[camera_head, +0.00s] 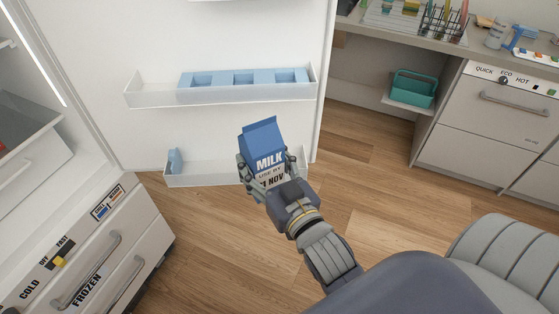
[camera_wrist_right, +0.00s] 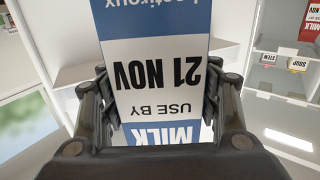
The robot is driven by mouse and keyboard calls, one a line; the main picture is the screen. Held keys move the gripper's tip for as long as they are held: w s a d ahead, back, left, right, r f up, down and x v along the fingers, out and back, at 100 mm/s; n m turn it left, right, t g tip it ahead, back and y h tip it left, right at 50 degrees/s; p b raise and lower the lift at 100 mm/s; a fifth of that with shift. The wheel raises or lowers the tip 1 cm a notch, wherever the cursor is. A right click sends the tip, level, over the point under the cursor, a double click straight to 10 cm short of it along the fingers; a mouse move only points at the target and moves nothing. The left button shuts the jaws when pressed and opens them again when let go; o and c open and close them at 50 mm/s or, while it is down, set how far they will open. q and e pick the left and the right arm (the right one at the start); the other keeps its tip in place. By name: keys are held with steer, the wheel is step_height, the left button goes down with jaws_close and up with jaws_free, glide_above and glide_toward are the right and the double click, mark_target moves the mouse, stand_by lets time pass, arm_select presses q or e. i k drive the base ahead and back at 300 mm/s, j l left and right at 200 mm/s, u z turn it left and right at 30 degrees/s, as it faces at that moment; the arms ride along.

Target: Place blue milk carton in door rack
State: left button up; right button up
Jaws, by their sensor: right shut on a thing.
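The blue and white milk carton (camera_head: 262,143) is upright with a slight tilt, its label reading MILK and 21 NOV. My right gripper (camera_head: 272,172) is shut on it, with a finger on each side. In the right wrist view the carton (camera_wrist_right: 156,75) fills the middle between the fingers (camera_wrist_right: 160,100). In the head view the carton overlaps the lower door rack (camera_head: 205,178), a white bin on the open fridge door; I cannot tell whether they touch. The upper door rack (camera_head: 150,97) holds a pale blue insert with square slots. My left gripper is not in view.
The open fridge door (camera_head: 220,40) stands behind the carton. The fridge body with a FROZEN drawer (camera_head: 95,285) is at the left. A counter with a teal caddy (camera_head: 412,88) and a dishwasher is at the right. Wood floor (camera_head: 370,180) lies clear between.

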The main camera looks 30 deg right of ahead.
mark_target(228, 170)
steer(key=i+j+z, duration=0.15)
steer(key=j+z, duration=0.2)
steer(key=j, duration=0.25)
steer(key=j+z, duration=0.4)
steer(key=j, duration=0.2)
steer(key=i+j, duration=0.55)
